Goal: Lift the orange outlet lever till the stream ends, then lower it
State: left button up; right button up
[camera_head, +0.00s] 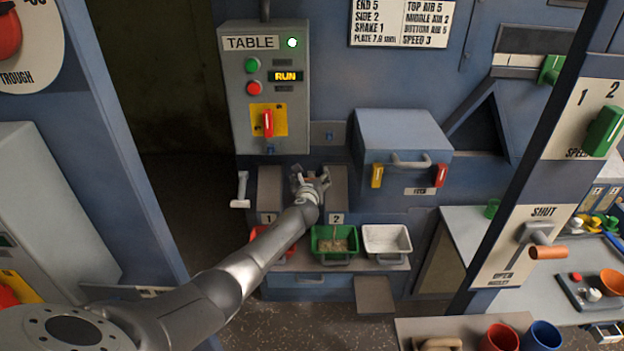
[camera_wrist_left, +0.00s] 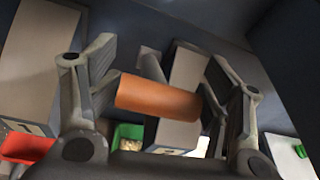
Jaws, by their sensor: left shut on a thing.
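The orange outlet lever shows in the left wrist view as an orange cylinder handle (camera_wrist_left: 158,97) lying across between the fingers. My left gripper (camera_head: 311,182) is shut on it, in front of the grey outlet boxes marked 1 and 2; in the head view the gripper mostly hides the handle. A green bin (camera_head: 316,240) below outlet 2 holds some grain, and a thin pale stream appears to fall into it. A red bin (camera_wrist_left: 25,148), partly behind my arm in the head view, is left of the green one. My right gripper is not in view.
A white bin (camera_head: 387,239) stands right of the green one. The TABLE panel (camera_head: 240,90) above shows RUN and a lit green lamp. A second orange-handled lever (camera_head: 548,252) sits on the SHUT/OPEN plate at right. Red and blue cups (camera_head: 541,336) stand at the front.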

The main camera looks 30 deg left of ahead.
pick_arm(q)
jog(key=shift+a+r, duration=0.2)
jog(key=shift+a, duration=0.15)
jog(key=o, duration=1.3)
jog(key=shift+f, duration=0.1)
jog(key=shift+o, duration=0.2)
jog(key=shift+s, duration=0.1)
jog(key=shift+s+d, duration=0.35)
jog(key=shift+d, duration=0.05)
jog(key=v, duration=1.1)
jog(key=shift+a, duration=0.15)
jog(key=shift+s, duration=0.1)
